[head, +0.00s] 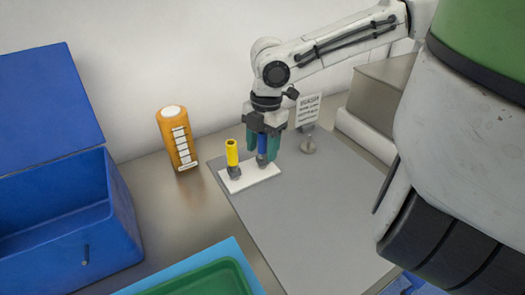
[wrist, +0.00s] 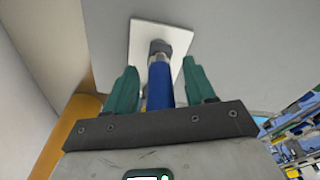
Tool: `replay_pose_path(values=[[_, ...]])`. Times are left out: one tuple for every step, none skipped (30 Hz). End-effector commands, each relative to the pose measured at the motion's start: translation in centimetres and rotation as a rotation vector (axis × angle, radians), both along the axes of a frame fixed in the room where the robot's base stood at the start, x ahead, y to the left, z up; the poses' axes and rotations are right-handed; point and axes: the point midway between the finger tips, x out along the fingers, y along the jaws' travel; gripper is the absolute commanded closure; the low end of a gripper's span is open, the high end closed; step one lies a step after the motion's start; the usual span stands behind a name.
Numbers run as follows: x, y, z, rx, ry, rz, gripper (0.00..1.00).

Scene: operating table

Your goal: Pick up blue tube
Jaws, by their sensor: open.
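The blue tube (head: 262,145) stands upright in a dark holder on a small white base plate (head: 236,184). My gripper (head: 262,146) is over it, with its green fingers on either side of the tube. In the wrist view the blue tube (wrist: 160,85) lies between the two open fingers (wrist: 157,85), with a visible gap on each side. A yellow tube (head: 232,153) stands in a second dark holder on the left of the same plate.
An orange bottle (head: 177,138) stands behind and left of the plate. A blue box (head: 68,220) with a raised lid is at the left. A green tray (head: 200,280) is at the front. A small sign (head: 308,110) stands at the right. The grey mat (head: 320,215) is clear in front.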

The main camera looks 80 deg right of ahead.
Motion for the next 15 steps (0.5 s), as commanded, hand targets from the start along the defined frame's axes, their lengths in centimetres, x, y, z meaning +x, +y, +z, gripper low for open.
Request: replay_pose_path(values=[[0.01, 0.06, -0.37, 0.0, 0.0, 0.0, 0.46], [0.03, 0.06, -0.45, 0.001, 0.0, 0.0, 0.46], [0.03, 0.06, -0.5, 0.0, -0.001, 0.0, 0.46], [0.03, 0.06, -0.5, 0.0, -0.001, 0.0, 0.46], [0.03, 0.06, -0.5, 0.0, -0.001, 0.0, 0.46], [0.03, 0.06, -0.48, 0.0, -0.001, 0.0, 0.46], [0.03, 0.06, -0.48, 0.0, -0.001, 0.0, 0.46], [0.03, 0.06, -0.48, 0.0, -0.001, 0.0, 0.46], [0.03, 0.06, -0.47, 0.0, -0.001, 0.0, 0.46], [0.03, 0.06, -0.47, 0.0, -0.001, 0.0, 0.49], [0.02, 0.06, -0.47, 0.0, -0.001, 0.0, 0.52], [0.02, 0.06, -0.47, 0.0, -0.001, 0.0, 0.56], [0.02, 0.06, -0.47, 0.0, -0.001, 0.0, 0.59], [0.02, 0.06, -0.47, 0.0, -0.001, 0.0, 0.62], [0.02, 0.06, -0.47, 0.0, -0.001, 0.0, 0.66]])
